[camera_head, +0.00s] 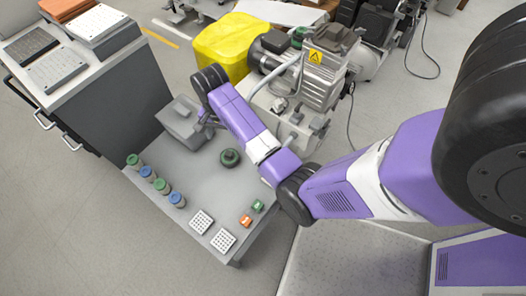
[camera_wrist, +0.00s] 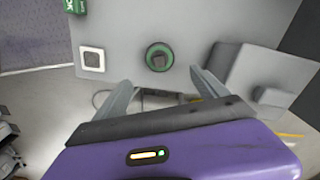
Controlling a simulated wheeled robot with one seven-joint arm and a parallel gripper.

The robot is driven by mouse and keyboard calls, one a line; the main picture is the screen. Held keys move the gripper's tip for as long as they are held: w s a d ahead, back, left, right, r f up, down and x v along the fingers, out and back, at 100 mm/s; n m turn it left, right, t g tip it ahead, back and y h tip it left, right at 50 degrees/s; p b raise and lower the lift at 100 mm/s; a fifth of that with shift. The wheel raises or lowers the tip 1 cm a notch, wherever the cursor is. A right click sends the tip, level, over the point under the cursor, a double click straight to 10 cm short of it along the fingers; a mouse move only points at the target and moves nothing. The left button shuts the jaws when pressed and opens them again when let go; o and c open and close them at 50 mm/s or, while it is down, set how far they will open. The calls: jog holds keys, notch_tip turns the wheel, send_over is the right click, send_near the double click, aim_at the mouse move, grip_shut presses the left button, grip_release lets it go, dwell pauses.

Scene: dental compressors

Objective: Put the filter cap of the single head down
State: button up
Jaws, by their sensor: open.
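A round dark cap with a green ring (camera_head: 230,157), which looks like the filter cap, rests on the grey table top (camera_head: 195,180). In the wrist view the cap (camera_wrist: 159,57) shows a green ring around a dark middle knob, beyond and between my fingertips. My gripper (camera_head: 206,121) is open and empty, near the grey box and apart from the cap. Its two spread fingers show in the wrist view (camera_wrist: 162,85). A compressor (camera_head: 312,82) with a yellow warning label stands behind the table; its filter seat cannot be made out.
A grey box (camera_head: 184,121) stands at the table's back edge, close to my gripper. Several green- and blue-lidded jars (camera_head: 161,186) line the left edge. Two white perforated pads (camera_head: 222,240) and small orange and green blocks (camera_head: 246,221) lie in front. The table's middle is clear.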

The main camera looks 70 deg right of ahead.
jog(key=s+a+f+n+t+h, duration=0.1)
jog(key=s+a+f+n+t, duration=0.1)
jog(key=s+a+n+t, duration=0.3)
jog(key=s+a+f+n+t+h, duration=0.1)
jog(key=s+a+f+n, duration=0.2)
jog(key=s, duration=0.4)
jog(key=s+a+r+n+t, duration=0.3)
jog(key=s+a+r, duration=0.1)
jog(key=r, duration=0.5)
jog(key=s+a+r+n+t+y, duration=0.1)
jog(key=s+a+r+n+t, duration=0.1)
jog(key=r, duration=0.7)
jog(key=s+a+r+n+t+y, duration=0.1)
jog(key=s+a+r+n+t, duration=0.2)
jog(key=s+a+r, duration=0.3)
notch_tip(320, 180, up, 3)
jog(key=shift+s+a+n+t, duration=0.3)
jog(key=shift+s+t, duration=0.1)
jog(key=shift+s, duration=0.1)
notch_tip(320, 180, up, 6)
jog(key=p, duration=0.6)
jog(key=shift+f, duration=0.1)
